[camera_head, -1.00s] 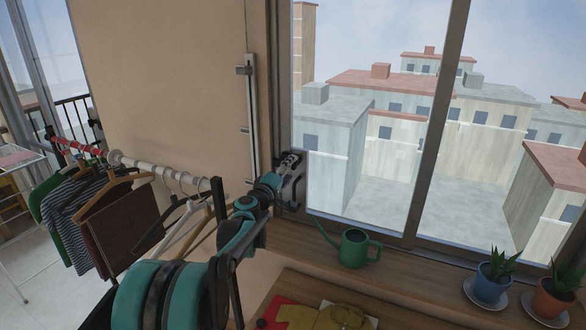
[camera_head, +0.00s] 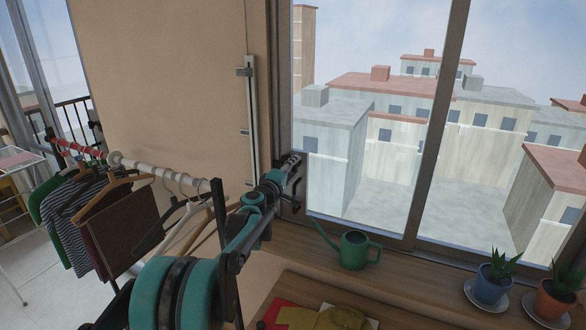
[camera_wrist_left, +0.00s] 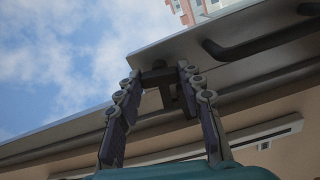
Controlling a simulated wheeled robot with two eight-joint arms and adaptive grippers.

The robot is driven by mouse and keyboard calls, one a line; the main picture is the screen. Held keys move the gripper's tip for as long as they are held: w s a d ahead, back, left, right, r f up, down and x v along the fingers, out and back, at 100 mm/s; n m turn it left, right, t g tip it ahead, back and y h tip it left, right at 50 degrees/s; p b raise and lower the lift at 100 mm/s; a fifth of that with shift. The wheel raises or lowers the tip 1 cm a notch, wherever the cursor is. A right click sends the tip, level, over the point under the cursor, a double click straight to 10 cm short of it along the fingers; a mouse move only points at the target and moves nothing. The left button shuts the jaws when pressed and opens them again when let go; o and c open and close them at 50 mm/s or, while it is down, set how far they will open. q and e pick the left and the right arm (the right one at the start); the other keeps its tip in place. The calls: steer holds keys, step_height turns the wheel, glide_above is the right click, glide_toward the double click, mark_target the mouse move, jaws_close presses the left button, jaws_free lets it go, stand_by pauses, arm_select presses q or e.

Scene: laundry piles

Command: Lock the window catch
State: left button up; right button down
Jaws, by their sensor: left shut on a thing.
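The window catch (camera_wrist_left: 168,88) is a small dark piece on the grey window frame, seen in the left wrist view between my fingers. My left gripper (camera_wrist_left: 162,82) has one finger on each side of it and is shut on it. In the head view my left gripper (camera_head: 290,164) is at the left upright of the window frame (camera_head: 282,110), and my own arm hides the catch there. A dark curved handle (camera_wrist_left: 265,42) is on the frame beside the catch in the wrist view. My right gripper is not in view.
A green watering can (camera_head: 354,250) stands on the wooden sill just right of my arm. Potted plants (camera_head: 493,278) are at the sill's right. A rail of hanging clothes (camera_head: 115,215) is close on the left. Folded clothes (camera_head: 318,316) lie below the sill.

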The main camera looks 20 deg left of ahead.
arm_select(q)
steer(key=shift+n, duration=1.2)
steer(key=o, duration=1.2)
steer(key=shift+c, duration=0.2)
steer(key=s, duration=1.2)
